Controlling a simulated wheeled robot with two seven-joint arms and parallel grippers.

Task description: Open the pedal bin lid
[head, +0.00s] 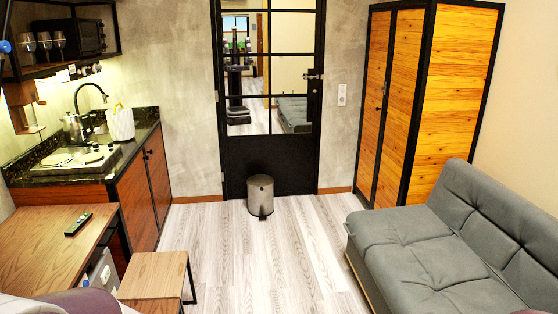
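A small metallic grey pedal bin (260,197) stands upright on the floor at the far side of the room, in front of the black glazed door (266,160).
A wooden stool (155,274) and a wood table (45,250) stand at the near left. A kitchen counter (140,130) lines the left wall. A grey sofa (420,250) fills the right. The pale wood floor (262,260) between is clear up to the bin.

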